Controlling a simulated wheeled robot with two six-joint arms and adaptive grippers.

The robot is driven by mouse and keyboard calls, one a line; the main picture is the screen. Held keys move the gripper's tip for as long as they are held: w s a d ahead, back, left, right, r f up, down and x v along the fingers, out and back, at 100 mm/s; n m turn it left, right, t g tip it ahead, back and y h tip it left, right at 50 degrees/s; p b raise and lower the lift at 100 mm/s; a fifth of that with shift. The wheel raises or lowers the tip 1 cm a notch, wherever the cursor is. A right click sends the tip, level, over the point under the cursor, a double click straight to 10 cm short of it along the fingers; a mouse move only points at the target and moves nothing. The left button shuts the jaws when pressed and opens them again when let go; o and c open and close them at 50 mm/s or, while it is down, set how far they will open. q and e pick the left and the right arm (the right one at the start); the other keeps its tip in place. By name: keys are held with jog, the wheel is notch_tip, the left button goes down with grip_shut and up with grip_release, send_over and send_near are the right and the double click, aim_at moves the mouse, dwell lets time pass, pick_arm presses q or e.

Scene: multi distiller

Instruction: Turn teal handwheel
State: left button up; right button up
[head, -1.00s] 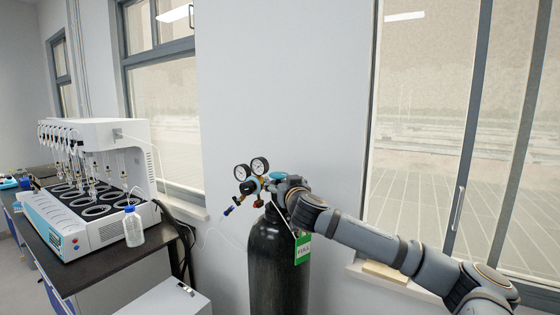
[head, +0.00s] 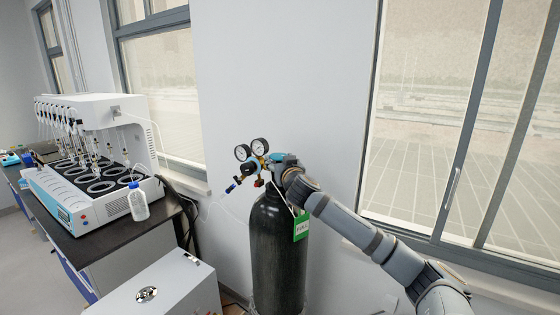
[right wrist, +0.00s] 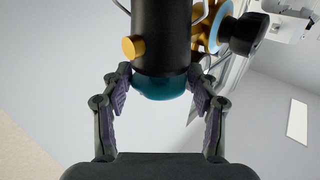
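The teal handwheel (right wrist: 160,86) caps the end of the black regulator body (right wrist: 162,35) in the right wrist view. My right gripper (right wrist: 160,92) has one finger on each side of it, and the fingertips appear to touch its edges. In the head view the right gripper (head: 283,164) is at the regulator on top of the black gas cylinder (head: 278,250) and hides most of the handwheel. Two round gauges (head: 251,149) show left of the gripper. My left gripper is not in view.
A green tag (head: 300,227) hangs at the cylinder's right side. A white distiller (head: 95,165) and a small bottle (head: 138,202) stand on the dark bench at left. A light grey box (head: 160,288) is in front. The wall behind the cylinder is bare.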

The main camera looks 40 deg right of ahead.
jog(key=c, duration=0.4)
jog(key=shift+h, duration=0.3)
jog(key=shift+w+a+m+g+h, duration=0.1)
jog(key=shift+m+g+h, duration=0.25)
jog(key=shift+m+h, duration=0.15)
jog(key=shift+w+a+m+g+h, duration=0.1)
jog(key=shift+m+g+h, duration=0.3)
jog(key=shift+m, duration=0.1)
jog(key=shift+a+f+m+g+h+b, duration=0.1)
jog(key=shift+f+m+g+h+b, duration=0.05)
jog(key=shift+m+g+h+b, duration=0.85)
jog(key=m+g+h+b, duration=0.1)
jog(key=g, duration=0.1)
jog(key=m+g+h+b, duration=0.3)
jog(key=g+b, duration=0.1)
jog(key=shift+w+a+m+g, duration=0.15)
jog(key=shift+w+m+g, duration=0.15)
jog(key=shift+m+g, duration=0.1)
jog(key=shift+w+m+g+h, duration=0.1)
jog(key=shift+m+g+h, duration=0.3)
jog(key=shift+m+g, duration=0.5)
jog(key=shift+r+m+g, duration=0.2)
jog(key=shift+m+g, duration=0.4)
jog(key=shift+g, duration=0.75)
jog(key=shift+w+g, duration=0.1)
jog(key=shift+g, duration=0.2)
